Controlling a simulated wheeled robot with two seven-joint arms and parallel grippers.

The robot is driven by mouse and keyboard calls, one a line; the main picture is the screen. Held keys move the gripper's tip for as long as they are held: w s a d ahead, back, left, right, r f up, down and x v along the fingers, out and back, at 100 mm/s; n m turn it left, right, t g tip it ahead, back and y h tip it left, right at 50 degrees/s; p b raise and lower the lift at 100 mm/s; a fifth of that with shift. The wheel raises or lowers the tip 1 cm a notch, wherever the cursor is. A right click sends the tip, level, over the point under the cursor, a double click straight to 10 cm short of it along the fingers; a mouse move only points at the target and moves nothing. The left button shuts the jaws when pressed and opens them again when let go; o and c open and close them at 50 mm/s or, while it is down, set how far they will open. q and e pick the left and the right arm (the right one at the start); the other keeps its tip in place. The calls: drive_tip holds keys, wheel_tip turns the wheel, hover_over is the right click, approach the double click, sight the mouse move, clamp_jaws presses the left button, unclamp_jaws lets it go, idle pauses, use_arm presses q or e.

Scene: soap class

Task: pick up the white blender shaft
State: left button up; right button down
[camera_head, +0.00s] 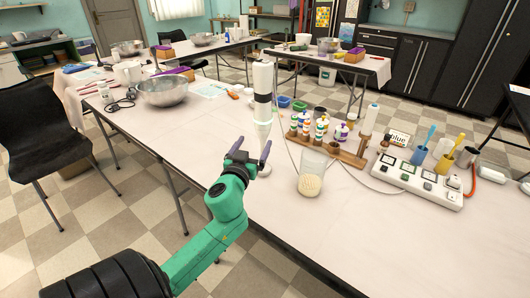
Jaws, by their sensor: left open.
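The shaft's round foot (265,170) shows just beyond the fingers. My right gripper is not in view.
A clear cup with pale contents (311,175) stands right of the shaft. A wooden rack of small bottles (335,148) is behind it. A white power strip (416,181) lies at the right. A metal bowl (163,92) is at the left. The table's front middle is clear.

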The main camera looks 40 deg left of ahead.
sight(261, 97)
use_arm(q)
drive_tip(key=x, duration=0.5)
drive_tip(key=p+x, duration=0.1)
drive_tip(key=x, duration=0.2)
drive_tip(key=shift+w+d, duration=0.2)
drive_tip(key=shift+w, duration=0.05)
drive_tip(key=shift+w+f, duration=0.1)
drive_tip(key=c, duration=0.3)
drive_tip(key=shift+r, duration=0.2)
clamp_jaws()
wheel_tip(261, 97, up, 11)
drive_tip(key=p, duration=0.3)
drive_tip(key=shift+r+p, duration=0.1)
drive_tip(key=shift+p, duration=0.25)
drive_tip(key=shift+r+p, duration=0.5)
drive_tip(key=shift+f, duration=0.1)
